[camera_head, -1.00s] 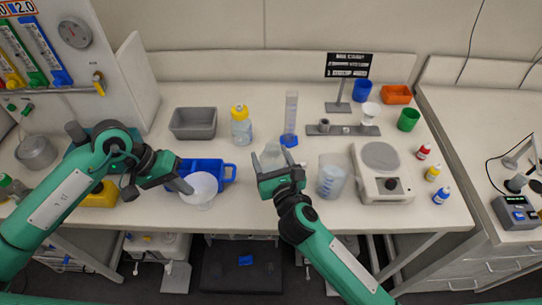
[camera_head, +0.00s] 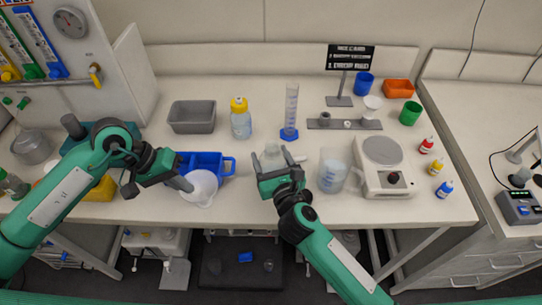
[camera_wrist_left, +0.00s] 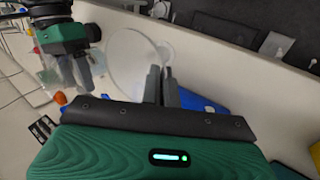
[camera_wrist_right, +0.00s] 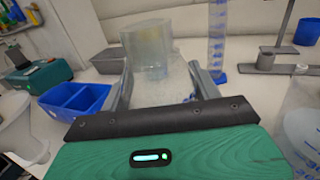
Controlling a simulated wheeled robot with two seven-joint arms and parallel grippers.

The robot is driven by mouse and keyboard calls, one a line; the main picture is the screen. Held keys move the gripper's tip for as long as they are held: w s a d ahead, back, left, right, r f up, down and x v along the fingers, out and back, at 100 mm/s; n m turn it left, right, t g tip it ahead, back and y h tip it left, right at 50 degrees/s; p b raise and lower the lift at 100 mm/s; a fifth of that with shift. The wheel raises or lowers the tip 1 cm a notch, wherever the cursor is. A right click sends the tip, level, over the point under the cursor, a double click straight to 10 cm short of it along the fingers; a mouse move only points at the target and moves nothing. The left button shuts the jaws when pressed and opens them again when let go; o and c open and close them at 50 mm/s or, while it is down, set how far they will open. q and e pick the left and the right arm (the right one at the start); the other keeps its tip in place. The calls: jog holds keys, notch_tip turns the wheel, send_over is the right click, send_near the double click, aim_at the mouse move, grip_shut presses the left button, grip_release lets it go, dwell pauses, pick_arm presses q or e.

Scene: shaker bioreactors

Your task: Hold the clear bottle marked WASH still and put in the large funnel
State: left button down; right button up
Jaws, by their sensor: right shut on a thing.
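A clear bottle (camera_head: 272,155) stands between the fingers of my right gripper (camera_head: 279,165), near the table's front. It also shows in the right wrist view (camera_wrist_right: 147,50), with my right fingers (camera_wrist_right: 163,88) on either side of it. No WASH marking is readable. The large white funnel (camera_head: 201,188) is at the fingertips of my left gripper (camera_head: 184,184), left of the bottle and in front of the blue tray. It is tilted. In the left wrist view the funnel's wide round mouth (camera_wrist_left: 133,60) shows beside my nearly closed left fingers (camera_wrist_left: 163,85), which are on its rim.
A blue divided tray (camera_head: 212,160) is behind the funnel. A beaker (camera_head: 332,172) and a balance (camera_head: 383,165) stand right of the bottle. A graduated cylinder (camera_head: 290,115), a yellow-capped bottle (camera_head: 240,122) and a grey bin (camera_head: 191,117) stand farther back.

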jog(key=shift+f+b, duration=1.8)
jog(key=shift+f, duration=0.7)
jog(key=shift+f, duration=0.15)
jog(key=o, duration=1.5)
jog(key=c, duration=1.6)
